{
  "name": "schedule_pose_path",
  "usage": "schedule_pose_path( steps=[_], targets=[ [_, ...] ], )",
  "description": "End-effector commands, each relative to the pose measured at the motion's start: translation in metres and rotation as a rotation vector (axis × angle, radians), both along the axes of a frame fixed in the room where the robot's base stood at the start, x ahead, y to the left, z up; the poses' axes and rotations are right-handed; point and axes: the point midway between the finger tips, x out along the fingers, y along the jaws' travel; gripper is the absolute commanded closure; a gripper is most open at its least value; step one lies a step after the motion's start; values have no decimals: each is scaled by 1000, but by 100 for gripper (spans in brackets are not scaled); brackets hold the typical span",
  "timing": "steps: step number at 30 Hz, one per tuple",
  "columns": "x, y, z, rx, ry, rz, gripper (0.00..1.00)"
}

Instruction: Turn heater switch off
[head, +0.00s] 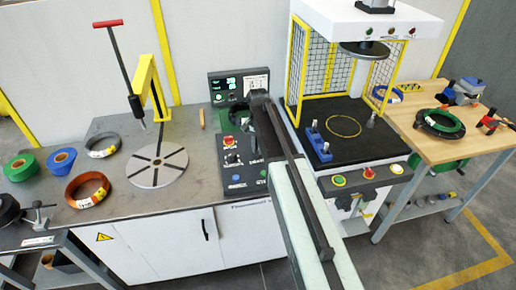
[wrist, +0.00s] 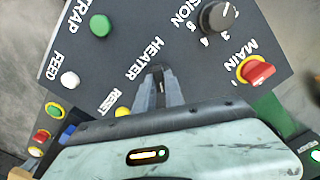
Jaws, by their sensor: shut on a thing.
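The dark control panel (head: 234,178) stands at the front of the bench, partly covered by my arm. In the wrist view the panel (wrist: 185,55) fills the upper half, tilted, with the word HEATER beside my fingertips. My gripper (wrist: 159,74) is over the panel just right of that word, with its fingers close together. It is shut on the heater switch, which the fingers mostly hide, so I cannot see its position. In the head view my fingertips are hidden behind my arm.
Near my fingers are the red MAIN switch (wrist: 257,72), black tension knob (wrist: 216,17), green STRAP button (wrist: 100,25), white FEED button (wrist: 70,79) and yellow RESET button (wrist: 122,112). A turntable (head: 157,166) lies left; a caged press (head: 345,110) stands right.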

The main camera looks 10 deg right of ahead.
Motion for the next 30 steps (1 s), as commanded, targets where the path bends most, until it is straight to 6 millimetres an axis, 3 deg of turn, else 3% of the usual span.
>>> schedule_pose_path(
  steps=[15,30],
  targets=[
    [-1,1,0,2,2,441,100],
    [-2,1,0,3,4,621,100]
  ],
)
